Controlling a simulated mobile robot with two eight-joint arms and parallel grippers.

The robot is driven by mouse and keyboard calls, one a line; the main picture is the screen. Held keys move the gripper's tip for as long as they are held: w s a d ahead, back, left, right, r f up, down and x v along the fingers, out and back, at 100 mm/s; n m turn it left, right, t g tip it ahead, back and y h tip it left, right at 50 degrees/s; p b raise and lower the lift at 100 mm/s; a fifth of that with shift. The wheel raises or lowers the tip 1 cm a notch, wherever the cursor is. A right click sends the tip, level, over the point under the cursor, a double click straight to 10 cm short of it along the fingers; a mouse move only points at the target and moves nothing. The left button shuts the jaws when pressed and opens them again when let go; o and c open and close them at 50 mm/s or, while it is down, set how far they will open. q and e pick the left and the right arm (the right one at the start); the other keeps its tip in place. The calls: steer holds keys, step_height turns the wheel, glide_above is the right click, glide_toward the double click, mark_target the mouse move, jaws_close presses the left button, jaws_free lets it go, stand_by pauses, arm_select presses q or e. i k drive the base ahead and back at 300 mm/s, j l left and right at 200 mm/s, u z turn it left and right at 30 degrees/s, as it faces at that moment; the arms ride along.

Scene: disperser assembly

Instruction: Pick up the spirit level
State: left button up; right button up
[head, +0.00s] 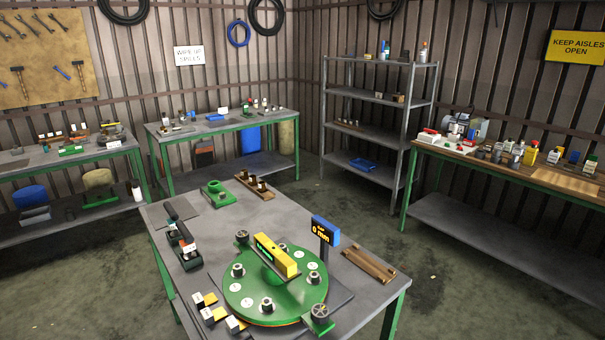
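A yellow block-shaped bar with a dark face and green marks, which looks like the spirit level (285,256), lies across the middle of a round green disc (249,301). The disc sits on the grey table (370,233) in front, with several metal nuts or studs and white round spots around its top. Neither of my grippers shows in the head view. Nothing is seen touching the yellow bar from above.
A blue display (325,230) on a post stands right behind the disc. A wooden tray (369,264) lies to its right, a green bracket (215,193) and a wooden rack (254,186) farther back. Small yellow-and-white blocks (212,314) lie at the front left. Shelving (378,101) stands behind.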

mark_target(284, 263)
steer(key=k+j+z, duration=0.2)
steer(key=k+j, duration=0.7)
steer(key=j, duration=0.15)
